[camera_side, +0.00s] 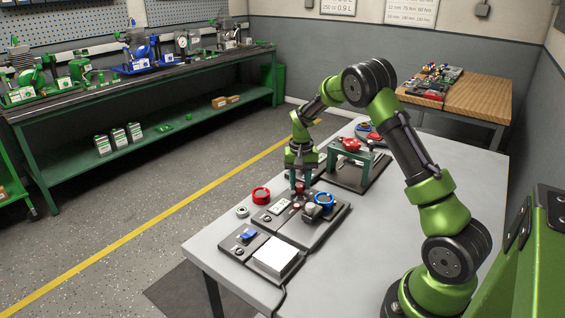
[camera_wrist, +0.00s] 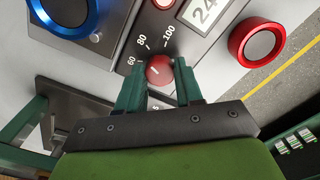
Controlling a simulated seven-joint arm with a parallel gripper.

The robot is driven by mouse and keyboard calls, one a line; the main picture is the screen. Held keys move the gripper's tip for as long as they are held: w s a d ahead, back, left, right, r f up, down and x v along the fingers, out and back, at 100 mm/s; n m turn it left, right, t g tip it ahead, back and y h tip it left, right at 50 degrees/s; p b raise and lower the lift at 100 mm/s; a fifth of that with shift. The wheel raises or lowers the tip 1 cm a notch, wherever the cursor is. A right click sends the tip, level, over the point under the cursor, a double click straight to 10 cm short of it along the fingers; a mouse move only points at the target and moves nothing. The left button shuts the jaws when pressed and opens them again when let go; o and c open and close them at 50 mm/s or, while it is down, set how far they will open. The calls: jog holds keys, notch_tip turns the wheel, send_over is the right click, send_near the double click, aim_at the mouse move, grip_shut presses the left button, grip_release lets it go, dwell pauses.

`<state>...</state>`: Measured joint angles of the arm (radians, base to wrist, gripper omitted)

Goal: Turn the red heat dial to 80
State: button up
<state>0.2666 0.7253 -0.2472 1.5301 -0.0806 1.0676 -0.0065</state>
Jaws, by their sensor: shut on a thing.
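The red heat dial (camera_wrist: 159,71) sits on a dark panel, with the marks 60, 80 and 100 printed around its far side in the wrist view. My gripper (camera_wrist: 158,74) is shut on it, one dark green finger on each side. A small pale line shows on the dial's top, but I cannot tell for certain which number it points to. In the side view my gripper (camera_side: 299,184) reaches down to the panel, with the red dial (camera_side: 299,187) between its fingertips.
A display (camera_wrist: 205,10) reading 24, partly cut off, and a red button (camera_wrist: 163,3) lie beyond the dial. A blue-ringed part (camera_side: 324,199) and a red-ringed part (camera_side: 261,195) stand on either side. A green-legged stand (camera_side: 357,158) is behind.

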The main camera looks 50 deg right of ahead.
aim_at(300, 184)
jog(key=shift+m, duration=0.6)
jog(key=o, duration=1)
jog(key=shift+o, duration=0.2)
jog(key=shift+r, duration=0.1)
notch_tip(300, 184, up, 17)
